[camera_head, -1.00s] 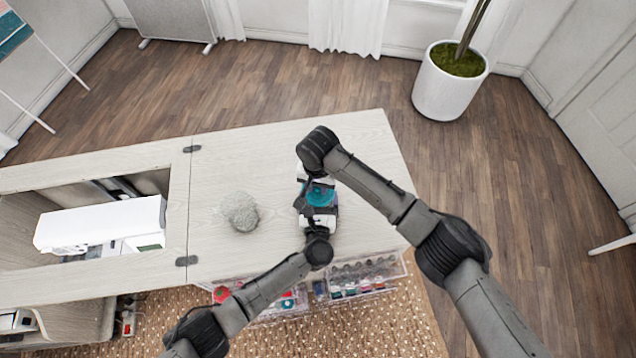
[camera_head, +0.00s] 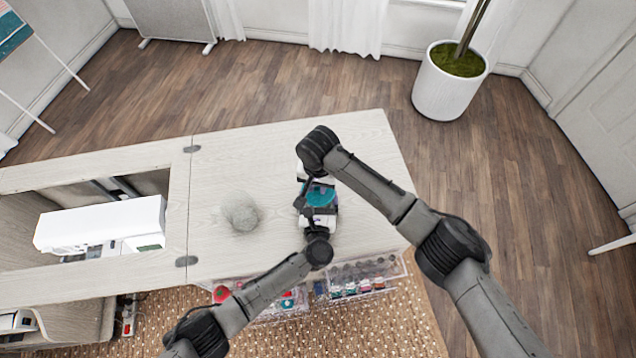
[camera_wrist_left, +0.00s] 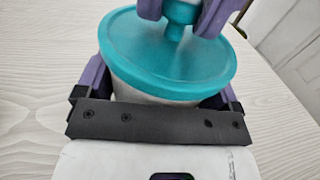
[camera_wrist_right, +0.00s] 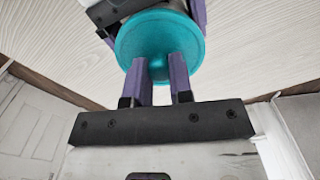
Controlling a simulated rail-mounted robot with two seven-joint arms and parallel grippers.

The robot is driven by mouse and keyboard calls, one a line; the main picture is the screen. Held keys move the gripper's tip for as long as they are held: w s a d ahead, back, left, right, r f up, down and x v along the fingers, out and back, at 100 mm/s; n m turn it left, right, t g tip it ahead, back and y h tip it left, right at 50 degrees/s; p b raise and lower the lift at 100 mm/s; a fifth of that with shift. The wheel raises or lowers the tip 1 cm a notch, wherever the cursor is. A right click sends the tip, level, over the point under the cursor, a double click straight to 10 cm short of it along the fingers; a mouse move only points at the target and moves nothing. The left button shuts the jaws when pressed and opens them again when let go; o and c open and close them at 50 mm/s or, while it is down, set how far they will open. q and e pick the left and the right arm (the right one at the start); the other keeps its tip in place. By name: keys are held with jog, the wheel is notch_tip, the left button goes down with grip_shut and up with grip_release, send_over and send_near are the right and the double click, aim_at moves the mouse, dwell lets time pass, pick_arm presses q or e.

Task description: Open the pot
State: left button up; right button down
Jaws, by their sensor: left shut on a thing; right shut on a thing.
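The pot has a pale body (camera_wrist_left: 150,92) and a round teal lid (camera_wrist_left: 150,58) with a small teal knob (camera_wrist_left: 180,18). In the head view, the lid (camera_head: 320,195) shows on the table between my two arms. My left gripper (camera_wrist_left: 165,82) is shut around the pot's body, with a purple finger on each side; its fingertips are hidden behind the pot. My right gripper (camera_wrist_right: 161,62) is shut on the lid's knob. The lid sits over the pot's mouth; I cannot tell whether there is a gap under its rim.
A grey fuzzy round thing (camera_head: 241,213) lies on the pale wooden tabletop (camera_head: 235,165) left of the pot. A white sewing machine (camera_head: 100,222) sits in the opening further left. Clear drawers of small items (camera_head: 360,278) are at the front edge. Bare tabletop lies around the pot.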

jog(key=shift+r, duration=0.3)
jog(key=shift+r, duration=0.8)
jog(key=shift+r, duration=0.1)
jog(key=shift+r, duration=1.95)
pick_arm(q)
jog(key=o, duration=1)
jog(key=shift+o, duration=0.2)
